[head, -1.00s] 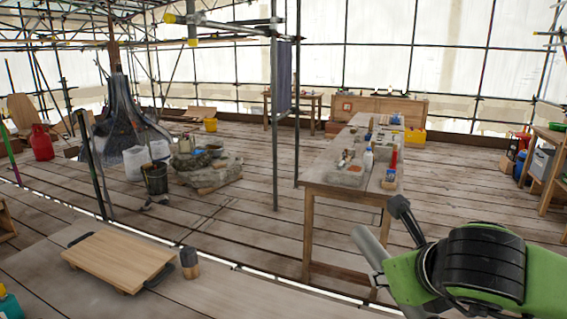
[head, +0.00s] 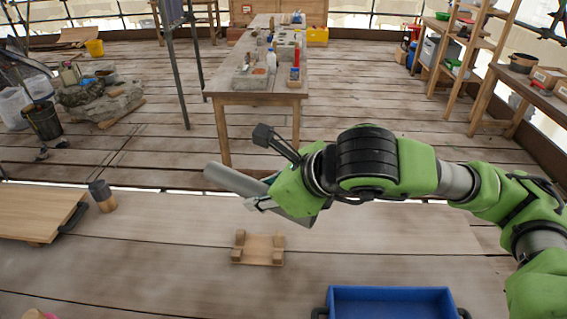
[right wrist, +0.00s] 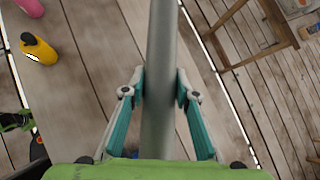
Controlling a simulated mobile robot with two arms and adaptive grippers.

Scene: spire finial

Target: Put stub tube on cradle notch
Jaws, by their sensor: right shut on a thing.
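The stub tube (head: 236,179) is a grey metal pipe. My right gripper (head: 262,192) is shut around it and holds it in the air, tilted in the head view. In the right wrist view the tube (right wrist: 160,75) runs up the middle between the two teal fingers (right wrist: 160,92). The cradle (head: 258,250) is a small wooden board with raised blocks at its corners, lying on the near planks in the head view. The tube is above and beyond it, apart from it. My left gripper does not show in the head view.
A blue tray (head: 390,303) stands right of the cradle. A wooden board (head: 38,212) and a dark-topped cylinder (head: 102,196) lie to the left. A long workbench (head: 222,92) stands beyond the tube. The planks around the cradle are clear. A yellow bottle (right wrist: 38,48) shows in the right wrist view.

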